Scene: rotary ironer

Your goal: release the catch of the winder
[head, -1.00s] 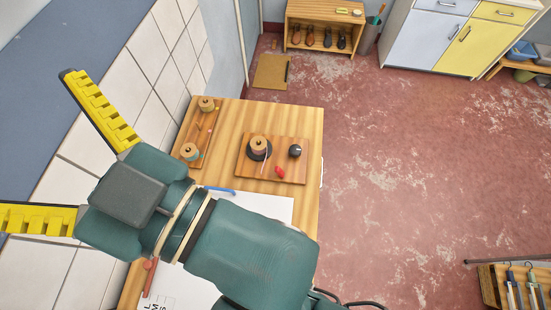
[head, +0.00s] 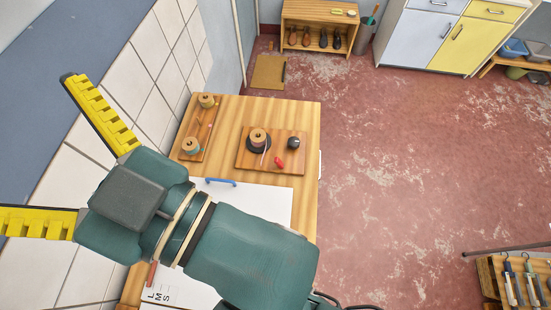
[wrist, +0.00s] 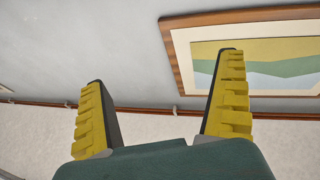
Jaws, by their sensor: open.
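In the head view a winder stands on a small wooden board (head: 244,163) on the wooden table. It has a wooden spool (head: 258,137) on a dark round base (head: 255,147). A small red part (head: 279,162), possibly the catch, sits in front of it, and a black knob (head: 294,142) is to its right. My gripper (head: 70,150) is open and empty at the left, in front of the tiled wall, well away from the winder. In the wrist view my gripper (wrist: 165,100) shows its yellow fingers spread apart with nothing between them.
A second board (head: 196,135) at the table's left edge carries two spools. White sheets (head: 265,203) and a blue-handled item (head: 221,182) lie nearer. A shoe shelf (head: 318,27) stands beyond. The red floor at right is mostly clear. The wrist view shows a framed picture (wrist: 178,50).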

